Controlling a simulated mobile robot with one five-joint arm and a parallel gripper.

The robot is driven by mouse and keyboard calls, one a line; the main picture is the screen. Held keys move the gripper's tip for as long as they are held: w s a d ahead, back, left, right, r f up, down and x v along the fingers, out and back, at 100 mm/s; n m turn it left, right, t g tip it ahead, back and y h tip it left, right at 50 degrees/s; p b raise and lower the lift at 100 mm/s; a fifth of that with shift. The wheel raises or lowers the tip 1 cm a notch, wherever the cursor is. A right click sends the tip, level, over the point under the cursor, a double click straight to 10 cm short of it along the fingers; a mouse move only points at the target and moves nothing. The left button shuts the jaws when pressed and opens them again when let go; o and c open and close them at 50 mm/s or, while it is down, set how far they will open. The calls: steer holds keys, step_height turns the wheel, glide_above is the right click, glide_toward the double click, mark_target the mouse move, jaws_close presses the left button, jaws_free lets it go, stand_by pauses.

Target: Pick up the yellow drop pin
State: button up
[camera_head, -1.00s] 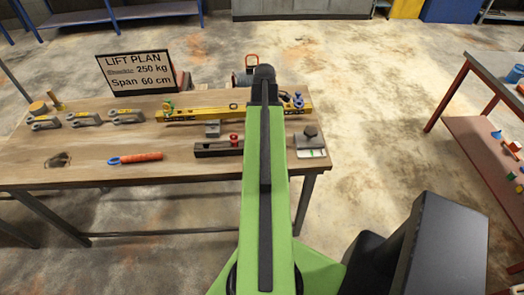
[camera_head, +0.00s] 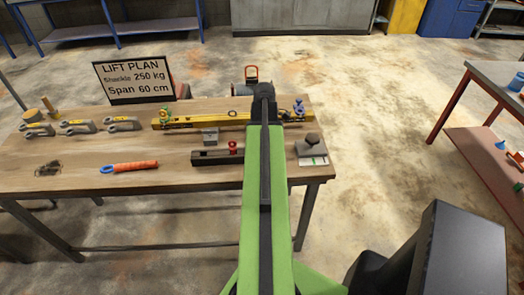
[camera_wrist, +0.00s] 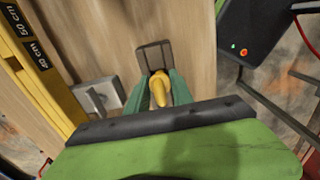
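The yellow drop pin (camera_wrist: 160,85) shows in the wrist view, with a rounded head and a narrower part slanting down to the right. The two green fingers of my gripper (camera_wrist: 159,92) stand on either side of it, and I cannot tell whether they press on it. A dark block (camera_wrist: 153,56) lies just beyond the pin on the wooden table, and the pin's lower end is hidden. In the head view my own arm covers the gripper and the pin.
A yellow beam (camera_head: 200,120) with span marks lies along the table (camera_head: 80,180). Near it are a grey block (camera_head: 210,137), a black holder with a red knob (camera_head: 217,157), and a dark-knobbed plate (camera_head: 311,148). Shackles (camera_head: 77,127), an orange-handled tool (camera_head: 130,167) and a lift plan sign (camera_head: 134,80) stand left.

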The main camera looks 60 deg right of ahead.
jaws_close()
